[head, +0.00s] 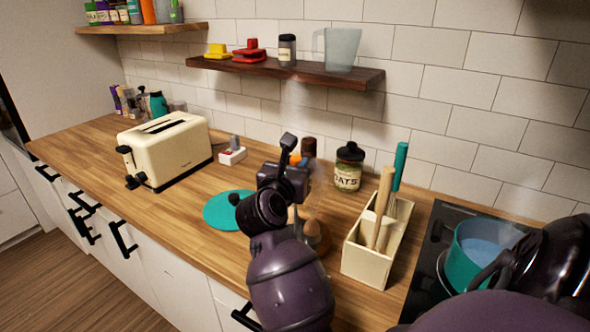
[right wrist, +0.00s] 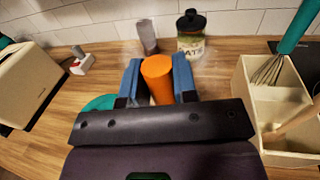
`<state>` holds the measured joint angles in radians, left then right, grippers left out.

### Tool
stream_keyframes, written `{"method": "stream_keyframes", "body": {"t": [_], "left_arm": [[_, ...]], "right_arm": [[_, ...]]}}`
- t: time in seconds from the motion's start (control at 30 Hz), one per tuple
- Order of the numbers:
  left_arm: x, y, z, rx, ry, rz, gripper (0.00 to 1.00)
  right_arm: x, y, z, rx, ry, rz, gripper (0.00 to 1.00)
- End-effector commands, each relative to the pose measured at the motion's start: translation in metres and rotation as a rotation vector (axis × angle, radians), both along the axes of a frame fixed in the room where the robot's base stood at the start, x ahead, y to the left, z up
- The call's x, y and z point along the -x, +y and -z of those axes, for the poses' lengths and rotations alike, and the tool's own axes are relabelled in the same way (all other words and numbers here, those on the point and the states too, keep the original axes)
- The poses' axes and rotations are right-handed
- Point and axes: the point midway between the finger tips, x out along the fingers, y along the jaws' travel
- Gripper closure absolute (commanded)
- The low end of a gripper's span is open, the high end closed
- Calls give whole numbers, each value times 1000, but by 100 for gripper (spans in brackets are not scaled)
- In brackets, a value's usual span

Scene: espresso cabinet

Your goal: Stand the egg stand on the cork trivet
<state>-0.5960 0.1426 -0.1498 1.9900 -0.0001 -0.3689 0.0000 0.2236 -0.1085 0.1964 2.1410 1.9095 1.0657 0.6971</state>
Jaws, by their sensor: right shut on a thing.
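My left gripper is out of view.
A cream utensil box (head: 365,265) stands right of the gripper, beside the hob with a teal pot (head: 462,262). The oats jar (head: 348,168) is behind. A toaster (head: 168,148) and a small white block (head: 232,156) stand left. Bare counter surrounds the disc's left and front.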

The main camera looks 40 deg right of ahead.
Motion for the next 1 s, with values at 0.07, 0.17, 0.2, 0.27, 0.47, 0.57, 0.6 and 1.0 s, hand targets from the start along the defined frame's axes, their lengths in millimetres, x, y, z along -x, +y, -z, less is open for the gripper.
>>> {"method": "stream_keyframes", "body": {"t": [0.07,0.17,0.2,0.27,0.47,0.57,0.6,1.0], "left_arm": [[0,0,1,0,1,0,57],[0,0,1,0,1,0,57],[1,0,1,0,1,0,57],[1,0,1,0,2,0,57],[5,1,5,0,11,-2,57],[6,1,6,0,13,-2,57],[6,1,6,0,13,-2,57],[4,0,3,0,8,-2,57]], "right_arm": [[0,0,3,3,-1,-1,100],[0,0,4,2,-3,-1,100],[0,0,3,2,-3,-1,100],[0,0,3,2,-3,-1,100],[0,0,7,1,-3,0,100],[0,0,8,0,-1,0,67],[0,0,8,0,-1,0,61],[0,0,6,0,-1,0,48]]}}
